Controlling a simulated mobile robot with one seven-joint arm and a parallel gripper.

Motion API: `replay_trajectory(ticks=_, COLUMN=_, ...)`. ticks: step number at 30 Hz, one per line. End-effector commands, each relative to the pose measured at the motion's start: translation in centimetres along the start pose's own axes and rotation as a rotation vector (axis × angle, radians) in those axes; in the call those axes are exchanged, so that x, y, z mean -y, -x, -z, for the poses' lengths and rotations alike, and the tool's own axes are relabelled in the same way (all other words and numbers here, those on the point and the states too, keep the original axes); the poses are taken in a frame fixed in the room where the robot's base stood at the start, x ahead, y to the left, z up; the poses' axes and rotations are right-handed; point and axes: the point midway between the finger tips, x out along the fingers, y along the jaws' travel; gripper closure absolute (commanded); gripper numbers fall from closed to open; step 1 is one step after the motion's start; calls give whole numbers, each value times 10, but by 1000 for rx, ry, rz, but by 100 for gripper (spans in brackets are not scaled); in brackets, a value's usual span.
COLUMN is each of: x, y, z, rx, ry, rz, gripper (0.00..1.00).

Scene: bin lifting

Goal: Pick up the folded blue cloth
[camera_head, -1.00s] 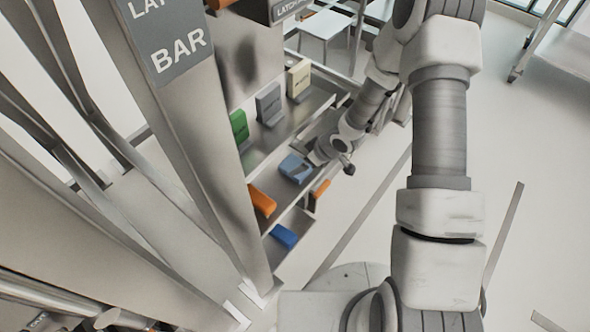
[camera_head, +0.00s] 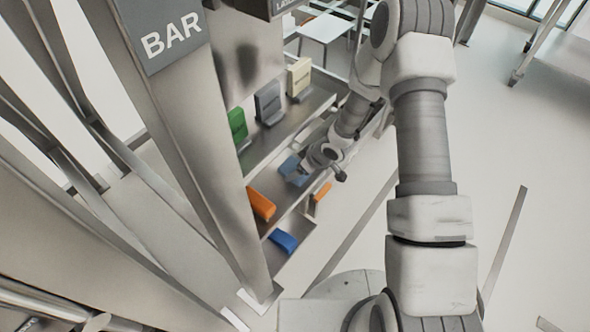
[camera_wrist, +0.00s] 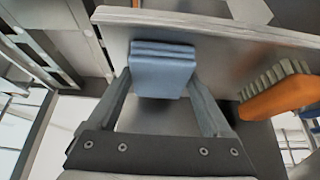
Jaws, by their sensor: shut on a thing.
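The folded blue cloth (camera_head: 290,169) lies at a metal shelf in the head view, partly covered by my gripper. In the wrist view the cloth (camera_wrist: 162,72) shows as a grey-blue stack of folded layers between my two fingers. My gripper (camera_wrist: 161,88) is shut on the cloth, with one finger along each side. In the head view my gripper (camera_head: 301,174) reaches in from the right, and its fingertips are too small to make out. I cannot tell whether the cloth still touches the shelf.
An orange brush (camera_wrist: 278,97) lies close to the right finger. Green (camera_head: 238,126), grey (camera_head: 268,103) and cream (camera_head: 299,77) blocks stand on the level above. An orange item (camera_head: 261,204) and a blue item (camera_head: 284,241) are nearer. Open floor lies right.

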Motion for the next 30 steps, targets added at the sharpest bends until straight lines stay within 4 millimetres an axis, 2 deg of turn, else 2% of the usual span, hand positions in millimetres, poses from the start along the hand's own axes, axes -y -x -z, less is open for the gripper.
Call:
replay_trajectory(ticks=8, x=0, y=1, z=1, rx=0, ry=0, rz=0, gripper=69)
replay_trajectory(ticks=14, x=0, y=13, z=7, rx=0, ry=-1, rz=-1, gripper=69)
replay_trajectory(ticks=20, x=-1, y=42, z=24, rx=-2, ry=-1, rz=-2, gripper=69)
replay_trajectory(ticks=30, x=8, y=108, z=-17, rx=0, ry=-4, rz=-1, gripper=69)
